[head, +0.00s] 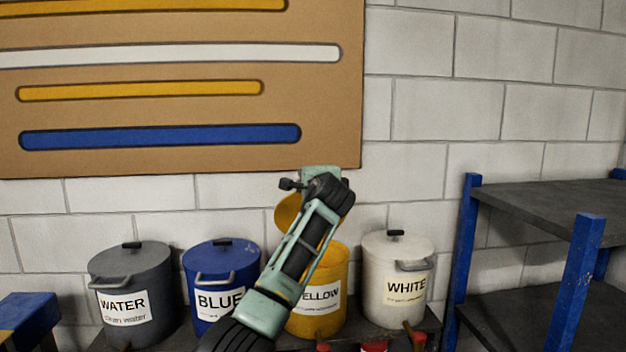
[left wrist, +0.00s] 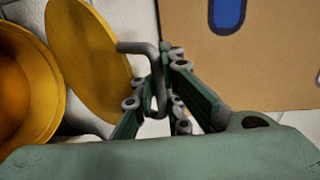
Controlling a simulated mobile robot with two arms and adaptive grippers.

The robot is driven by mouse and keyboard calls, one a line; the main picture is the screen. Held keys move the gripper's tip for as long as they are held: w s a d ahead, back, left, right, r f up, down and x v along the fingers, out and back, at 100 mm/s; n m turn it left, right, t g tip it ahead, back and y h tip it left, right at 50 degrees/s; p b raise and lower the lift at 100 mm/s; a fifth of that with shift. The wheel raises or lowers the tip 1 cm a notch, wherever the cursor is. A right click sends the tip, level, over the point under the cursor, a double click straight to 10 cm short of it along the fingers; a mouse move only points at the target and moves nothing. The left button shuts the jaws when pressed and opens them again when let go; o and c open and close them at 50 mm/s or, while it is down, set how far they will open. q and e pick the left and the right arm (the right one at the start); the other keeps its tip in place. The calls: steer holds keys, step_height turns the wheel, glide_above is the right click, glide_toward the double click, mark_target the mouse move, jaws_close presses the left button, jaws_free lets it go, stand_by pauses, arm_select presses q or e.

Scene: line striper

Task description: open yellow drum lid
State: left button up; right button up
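The yellow drum (head: 328,268) stands between the blue and white drums, partly hidden behind my left arm. Its yellow lid (head: 287,212) is raised and tilted up at the rear left of the rim. In the left wrist view the lid (left wrist: 88,52) stands steeply beside the open drum (left wrist: 22,88), whose inside shows. My left gripper (left wrist: 163,100) has its fingers closed around the lid's grey bent handle (left wrist: 148,52). In the head view this gripper (head: 305,183) is above the drum, and its fingertips are hard to make out. My right gripper is in neither view.
Closed grey water (head: 132,280), blue (head: 222,262) and white (head: 398,262) drums stand on a dark bench against a block wall. A brown board (head: 200,112) with colored stripes hangs behind. A blue-posted shelf (head: 556,212) is at the right.

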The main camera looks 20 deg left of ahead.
arm_select(q)
steer(key=o, duration=0.5)
steer(key=shift+s+d+r, duration=0.1)
steer(key=shift+r, duration=0.15)
steer(key=shift+o, duration=0.2)
steer(key=shift+f, duration=0.1)
steer(key=v, duration=1.2)
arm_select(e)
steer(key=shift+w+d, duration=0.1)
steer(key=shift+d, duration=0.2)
arm_select(q)
steer(key=shift+f, duration=0.2)
